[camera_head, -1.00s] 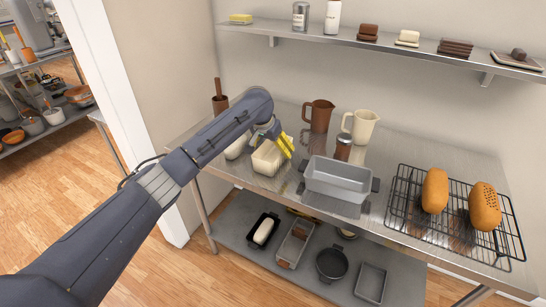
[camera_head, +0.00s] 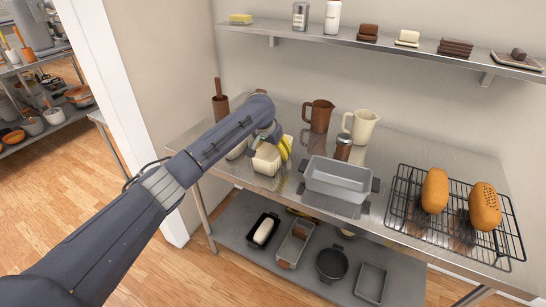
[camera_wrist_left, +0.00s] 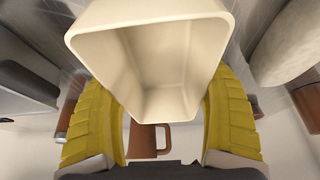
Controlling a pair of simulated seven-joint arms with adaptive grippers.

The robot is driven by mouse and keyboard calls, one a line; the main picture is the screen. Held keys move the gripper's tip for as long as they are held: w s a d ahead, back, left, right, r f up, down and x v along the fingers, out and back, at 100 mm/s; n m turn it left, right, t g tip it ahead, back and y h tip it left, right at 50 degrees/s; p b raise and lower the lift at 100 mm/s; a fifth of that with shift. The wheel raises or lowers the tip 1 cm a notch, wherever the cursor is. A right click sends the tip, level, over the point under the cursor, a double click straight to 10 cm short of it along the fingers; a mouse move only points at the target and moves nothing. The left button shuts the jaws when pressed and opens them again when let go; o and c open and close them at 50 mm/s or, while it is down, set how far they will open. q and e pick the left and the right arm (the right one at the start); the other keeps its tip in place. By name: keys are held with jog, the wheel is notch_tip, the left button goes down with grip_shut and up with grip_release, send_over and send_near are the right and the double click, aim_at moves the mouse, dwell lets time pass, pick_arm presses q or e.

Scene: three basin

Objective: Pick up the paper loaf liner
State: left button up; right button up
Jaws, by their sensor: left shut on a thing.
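The paper loaf liner (camera_head: 265,161) is a cream, open-topped box at the left part of the steel table. My left gripper (camera_head: 284,147) is at its right end in the head view, with the arm partly covering it. In the left wrist view the liner (camera_wrist_left: 150,60) sits between the two yellow fingers of my left gripper (camera_wrist_left: 160,115), which are closed against its sides. Whether its base touches the table is hard to tell. My right gripper is not in view.
A grey loaf pan (camera_head: 338,180) stands just right of the liner. A brown jug (camera_head: 320,116), a cream jug (camera_head: 361,127) and a shaker (camera_head: 343,148) stand behind. A wire rack (camera_head: 457,215) holds two loaves at the right. A shelf (camera_head: 385,45) runs above.

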aim_at(273, 160)
pick_arm(q)
jog(key=shift+r, duration=0.1)
notch_tip(273, 160, up, 20)
dwell(0.9)
jog(key=shift+o, duration=1.2)
jog(key=c, duration=0.6)
